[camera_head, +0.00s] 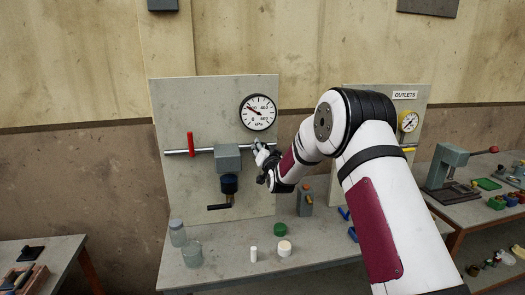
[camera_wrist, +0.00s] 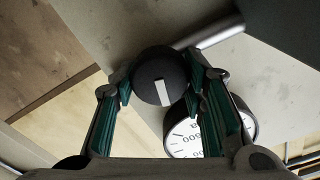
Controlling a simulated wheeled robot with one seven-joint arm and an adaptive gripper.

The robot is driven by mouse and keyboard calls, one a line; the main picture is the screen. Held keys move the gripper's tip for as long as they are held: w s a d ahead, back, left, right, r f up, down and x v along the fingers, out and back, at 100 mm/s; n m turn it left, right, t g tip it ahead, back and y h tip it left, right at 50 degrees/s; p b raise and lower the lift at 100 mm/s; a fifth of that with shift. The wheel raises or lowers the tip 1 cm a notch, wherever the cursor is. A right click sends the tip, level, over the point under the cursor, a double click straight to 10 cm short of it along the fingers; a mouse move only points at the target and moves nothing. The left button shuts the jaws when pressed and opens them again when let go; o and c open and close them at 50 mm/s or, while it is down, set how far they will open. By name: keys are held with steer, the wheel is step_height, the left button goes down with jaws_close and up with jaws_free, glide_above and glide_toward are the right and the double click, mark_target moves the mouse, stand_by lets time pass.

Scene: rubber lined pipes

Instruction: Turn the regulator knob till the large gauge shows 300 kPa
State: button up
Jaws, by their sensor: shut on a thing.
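The regulator knob (camera_wrist: 160,75) is round and black with a white pointer bar, seen face-on in the wrist view. My gripper (camera_wrist: 163,88) has its green-padded fingers on both sides of the knob, shut on it. In the head view my gripper (camera_head: 262,152) is at the grey panel, just below the large gauge, and hides the knob. The large gauge (camera_head: 258,112) has a white face and a black rim.
A grey valve body (camera_head: 227,158) with a red-handled pipe (camera_head: 190,145) is left of my gripper. Jars (camera_head: 192,254), a white cylinder (camera_head: 253,254) and a green-topped piece (camera_head: 280,229) stand on the bench below.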

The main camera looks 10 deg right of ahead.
steer(key=m, duration=0.4)
steer(key=shift+d+f+m+b, duration=0.1)
steer(key=shift+d+m+b, duration=0.05)
steer(key=shift+m+b, duration=0.25)
steer(key=m, duration=0.4)
steer(key=shift+m, duration=0.3)
steer(key=o, duration=1.2)
steer(key=s, duration=1.2)
